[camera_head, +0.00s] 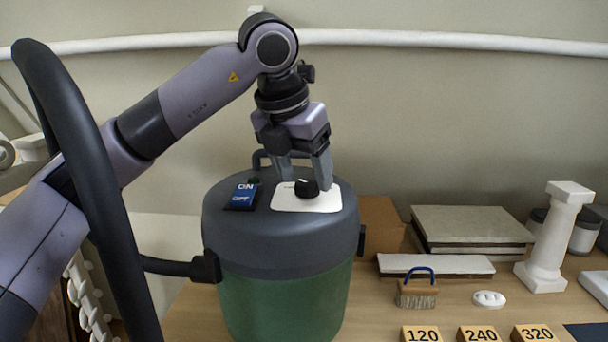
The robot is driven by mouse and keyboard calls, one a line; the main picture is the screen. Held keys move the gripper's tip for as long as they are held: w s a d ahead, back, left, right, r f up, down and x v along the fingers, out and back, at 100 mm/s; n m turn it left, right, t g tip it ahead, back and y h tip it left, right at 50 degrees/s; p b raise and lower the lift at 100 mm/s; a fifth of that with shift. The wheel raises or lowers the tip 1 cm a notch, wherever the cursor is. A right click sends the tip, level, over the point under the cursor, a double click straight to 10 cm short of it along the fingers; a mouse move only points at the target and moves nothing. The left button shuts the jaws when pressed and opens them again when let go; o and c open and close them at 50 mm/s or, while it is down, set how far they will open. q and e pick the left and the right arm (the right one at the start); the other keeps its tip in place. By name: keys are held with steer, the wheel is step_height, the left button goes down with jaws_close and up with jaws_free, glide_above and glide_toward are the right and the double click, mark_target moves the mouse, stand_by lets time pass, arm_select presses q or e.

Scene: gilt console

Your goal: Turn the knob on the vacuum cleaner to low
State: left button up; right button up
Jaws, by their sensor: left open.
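The vacuum cleaner (285,255) stands at the middle of the picture, with a dark grey lid and a green drum. Its black knob (306,188) sits on a white plate (325,202) on top of the lid; a white mark shows on the knob, but the plate's lettering is too small to read. A blue ON/OFF switch (242,196) is left of the plate. My left gripper (306,180) points down at the knob, open, with its fingers at or just behind it; I cannot tell whether they touch it. My right gripper is not in view.
A black hose (95,180) arches at the left and joins the drum's side. On the wooden table (375,315) at right are a brush (417,290), number blocks (480,334), flat boxes (470,228) and a white column (553,240). A pipe runs along the wall behind.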

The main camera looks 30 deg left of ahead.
arm_select(q)
steer(key=v, duration=0.6)
stand_by(0.5)
